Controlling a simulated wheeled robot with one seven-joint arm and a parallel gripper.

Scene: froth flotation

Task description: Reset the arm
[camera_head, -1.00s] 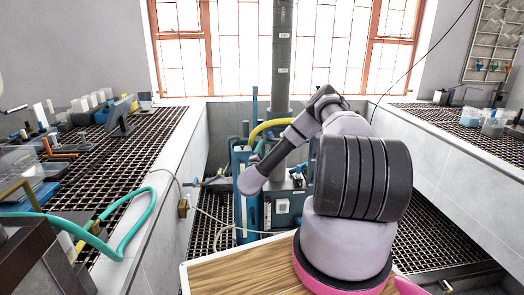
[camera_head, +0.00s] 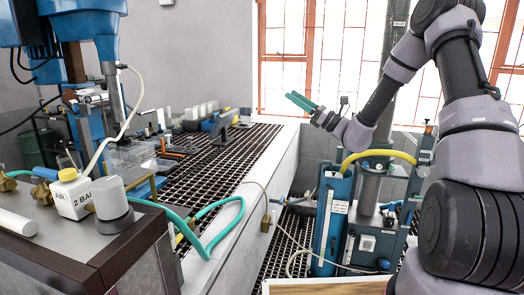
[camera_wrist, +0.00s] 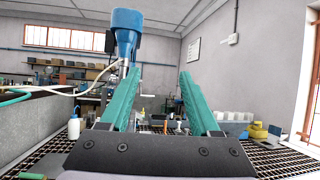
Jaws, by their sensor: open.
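My gripper (camera_head: 300,101) is raised in front of the window in the head view, at the end of my bent arm. Its two teal fingers point left, toward the wall. In the wrist view the fingers (camera_wrist: 153,98) stand apart with nothing between them. The gripper is open and empty, and touches nothing that I can see.
A blue flotation machine (camera_head: 85,40) stands at the left, above a bench with a white valve box (camera_head: 75,193) and a green hose (camera_head: 215,228). A blue-framed unit with a yellow hose (camera_head: 378,158) stands below my arm. A black grid bench top (camera_head: 195,165) runs toward the window.

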